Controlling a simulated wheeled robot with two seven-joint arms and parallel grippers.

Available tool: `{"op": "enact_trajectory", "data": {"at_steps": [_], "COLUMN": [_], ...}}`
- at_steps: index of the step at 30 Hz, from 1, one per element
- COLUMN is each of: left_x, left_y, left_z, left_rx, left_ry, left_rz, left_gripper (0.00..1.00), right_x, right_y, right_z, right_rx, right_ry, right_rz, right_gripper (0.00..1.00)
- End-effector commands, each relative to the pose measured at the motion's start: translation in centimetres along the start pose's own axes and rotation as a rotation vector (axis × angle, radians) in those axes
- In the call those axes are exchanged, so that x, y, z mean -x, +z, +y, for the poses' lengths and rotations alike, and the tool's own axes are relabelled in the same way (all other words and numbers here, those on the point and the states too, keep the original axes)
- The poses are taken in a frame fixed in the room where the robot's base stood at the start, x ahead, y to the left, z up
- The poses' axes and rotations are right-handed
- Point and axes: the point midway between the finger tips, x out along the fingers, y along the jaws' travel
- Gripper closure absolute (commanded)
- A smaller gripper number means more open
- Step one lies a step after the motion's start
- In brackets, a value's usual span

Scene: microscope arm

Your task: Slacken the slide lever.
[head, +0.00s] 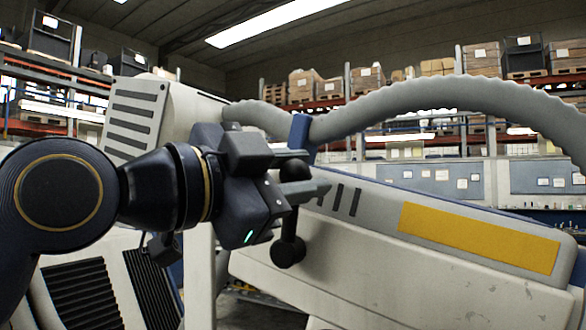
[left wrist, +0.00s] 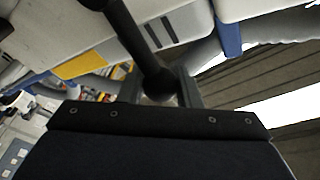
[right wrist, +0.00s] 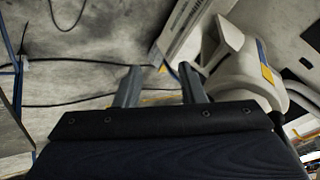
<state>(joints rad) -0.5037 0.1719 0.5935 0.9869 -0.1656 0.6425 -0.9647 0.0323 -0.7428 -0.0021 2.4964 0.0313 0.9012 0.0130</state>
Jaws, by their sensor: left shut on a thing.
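The slide lever (head: 289,245) is a black bar with a ball at each end, on the side of the white microscope arm (head: 400,265). My left gripper (head: 305,180) is shut on the lever's upper ball end, which shows between the fingers. The lever hangs downward from the fingers, and its lower ball is in plain view. In the left wrist view the lever (left wrist: 135,35) runs from the ball between the fingertips (left wrist: 160,88) up to the top edge. My right gripper (right wrist: 158,85) shows only in the right wrist view, with its fingers apart and nothing between them.
The white arm carries a yellow label (head: 480,238) and a ribbed grey hose (head: 420,95) above it, with a blue clamp (head: 300,132) close to my left gripper. In the right wrist view a white rounded machine part (right wrist: 240,75) is near the right finger. Shelves with boxes stand far behind.

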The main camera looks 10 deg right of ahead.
Motion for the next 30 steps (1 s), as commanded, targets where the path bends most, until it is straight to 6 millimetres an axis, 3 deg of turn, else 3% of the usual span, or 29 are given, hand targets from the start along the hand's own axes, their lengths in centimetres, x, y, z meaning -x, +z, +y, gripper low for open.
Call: {"op": "enact_trajectory", "data": {"at_steps": [8,9,14,23,30], "left_x": [-0.1,-0.1,-0.1,0.2,3.7], "left_y": [0.0,0.0,0.0,0.1,0.3], "left_z": [0.2,0.2,0.2,0.1,0.2], "left_rx": [0.0,0.001,0.001,0.001,0.0], "left_ry": [0.005,0.005,0.004,0.001,-0.004], "left_rz": [0.0,0.0,0.0,-0.001,-0.001], "left_gripper": [1.0,0.68,0.48,0.48,0.48], "right_x": [0.0,0.0,0.0,-0.2,-1.7], "right_y": [0.0,0.0,0.0,0.1,0.9], "right_z": [0.0,0.0,0.0,0.1,0.8], "right_rx": [0.0,0.0,0.0,0.0,0.0], "right_ry": [0.0,0.0,0.0,0.0,0.0], "right_rz": [0.0,0.0,0.0,0.0,0.0], "right_gripper": [0.64,0.64,0.64,0.64,0.64]}}
